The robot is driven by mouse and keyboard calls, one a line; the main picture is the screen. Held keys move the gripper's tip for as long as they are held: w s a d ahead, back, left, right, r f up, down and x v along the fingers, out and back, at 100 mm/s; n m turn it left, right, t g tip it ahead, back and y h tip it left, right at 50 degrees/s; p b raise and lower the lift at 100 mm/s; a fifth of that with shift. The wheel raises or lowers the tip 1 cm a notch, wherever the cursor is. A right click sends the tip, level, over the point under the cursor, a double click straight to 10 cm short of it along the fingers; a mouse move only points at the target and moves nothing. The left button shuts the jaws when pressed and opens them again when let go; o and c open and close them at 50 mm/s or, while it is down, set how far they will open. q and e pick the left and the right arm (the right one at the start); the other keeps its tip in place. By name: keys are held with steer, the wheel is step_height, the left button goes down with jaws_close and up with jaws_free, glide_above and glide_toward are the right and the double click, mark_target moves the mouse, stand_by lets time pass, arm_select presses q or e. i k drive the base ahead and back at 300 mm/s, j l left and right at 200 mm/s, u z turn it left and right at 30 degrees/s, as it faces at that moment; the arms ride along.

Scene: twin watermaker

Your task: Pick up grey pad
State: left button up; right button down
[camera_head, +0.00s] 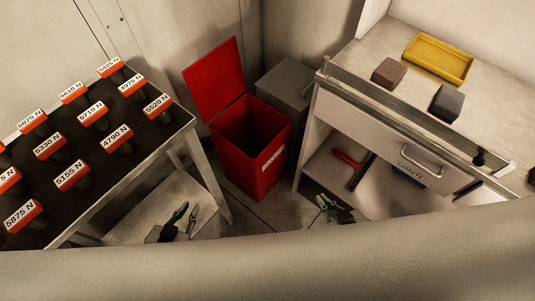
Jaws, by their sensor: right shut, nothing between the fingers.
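The grey pad (447,103) is a dark grey block lying on the light worktop at the right, near its front rail. A brown pad (389,73) lies to its left, and a yellow tray (438,60) lies behind them. My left gripper (187,213) is low beside the left table's legs, far from the pad; its finger gap is too small to judge. My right gripper (328,204) is shut and empty, low in front of the worktop unit, below and left of the pad. Neither gripper touches the pad.
A red bin (268,163) with its lid raised stands between the tables, next to a grey box (286,86). The left table (150,150) holds several orange-labelled dark parts. The worktop unit has a rail (400,104), a drawer (375,137) and a lower shelf with a red-handled tool (346,159).

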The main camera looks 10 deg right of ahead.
mark_target(448, 102)
steer(key=z, duration=1.55)
